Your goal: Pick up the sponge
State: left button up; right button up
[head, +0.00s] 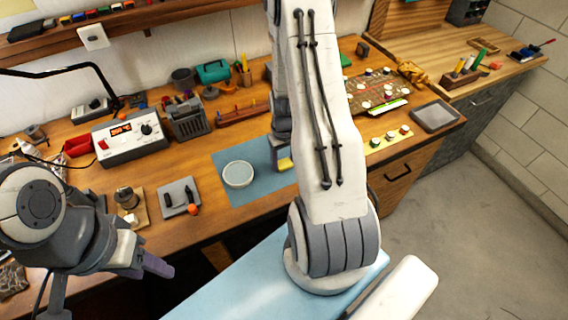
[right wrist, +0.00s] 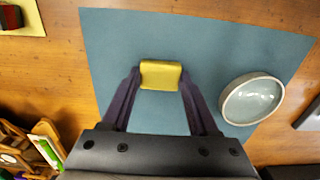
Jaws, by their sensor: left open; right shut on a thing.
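The yellow sponge (right wrist: 161,75) is between the fingertips of my right gripper (right wrist: 160,82) in the right wrist view, over the blue mat (right wrist: 115,40). The fingers are shut on its two sides. In the head view, the sponge (head: 285,163) shows as a small yellow patch at the mat's right side, and my right arm hides part of that area. I cannot tell whether the sponge touches the mat. My left gripper (head: 150,268) is open and empty at the lower left, in front of the table edge.
A round, pale-topped dish (head: 238,175) sits on the mat, left of the sponge in the head view. A soldering station (head: 130,138) and a grey tray with small tools (head: 178,198) stand to the left. A board with several small pots (head: 375,92) is at the right.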

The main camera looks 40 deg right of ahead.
aim_at(284, 162)
jog(key=shift+r+b, duration=0.35)
jog(key=shift+r, duration=0.4)
notch_tip(284, 162, up, 3)
jog(key=shift+f+b, duration=0.1)
jog(key=shift+b, duration=0.35)
jog(key=s+d+r+b, duration=0.2)
jog(key=s+d+r, duration=0.4)
jog(key=s, duration=0.3)
jog(key=shift+s+d+r, duration=0.25)
jog(key=shift+d+r, duration=0.1)
jog(key=shift+r, duration=0.05)
